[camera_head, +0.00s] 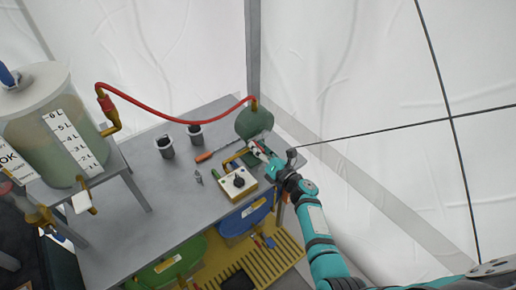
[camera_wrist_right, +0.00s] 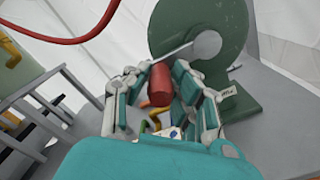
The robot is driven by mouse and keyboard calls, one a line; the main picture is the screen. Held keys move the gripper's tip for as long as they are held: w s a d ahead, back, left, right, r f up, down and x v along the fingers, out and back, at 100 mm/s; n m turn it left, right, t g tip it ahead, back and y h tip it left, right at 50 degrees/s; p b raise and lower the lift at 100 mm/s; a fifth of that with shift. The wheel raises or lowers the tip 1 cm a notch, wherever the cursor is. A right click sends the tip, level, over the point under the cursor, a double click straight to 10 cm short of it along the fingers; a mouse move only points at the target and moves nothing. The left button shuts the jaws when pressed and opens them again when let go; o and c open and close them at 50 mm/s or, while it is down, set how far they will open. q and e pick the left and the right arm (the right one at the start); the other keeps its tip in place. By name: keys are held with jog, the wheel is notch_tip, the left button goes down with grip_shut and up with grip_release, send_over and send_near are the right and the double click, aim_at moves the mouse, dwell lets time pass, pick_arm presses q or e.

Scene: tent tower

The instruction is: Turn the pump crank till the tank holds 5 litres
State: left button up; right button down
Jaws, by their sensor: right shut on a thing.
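The clear tank (camera_head: 38,95) stands at the left in the head view, with a white litre scale (camera_head: 72,143) on its side. Greenish liquid shows in it, but I cannot read its level exactly. The green pump (camera_head: 255,121) stands at the table's far end; its round body (camera_wrist_right: 232,22) fills the top of the right wrist view. My right gripper (camera_head: 262,151) is at the pump, its fingers closed around the red crank handle (camera_wrist_right: 160,86). The grey crank arm (camera_wrist_right: 183,52) runs from the hub to this handle. My left gripper is out of view.
A red hose (camera_head: 175,114) arches between tank and pump. On the grey table (camera_head: 150,235) stand two dark cups (camera_head: 165,147) (camera_head: 195,134) and a cream box with a black knob (camera_head: 237,184). Blue (camera_head: 246,215) and green (camera_head: 168,270) bins sit below its front edge.

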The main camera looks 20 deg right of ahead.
jog(key=c, duration=1.1)
grip_release()
jog(key=shift+r, duration=0.1)
jog(key=shift+c, duration=0.2)
jog(key=shift+s+d, duration=0.1)
jog(key=shift+s, duration=0.1)
jog(key=v, duration=1.1)
jog(key=shift+s, duration=0.3)
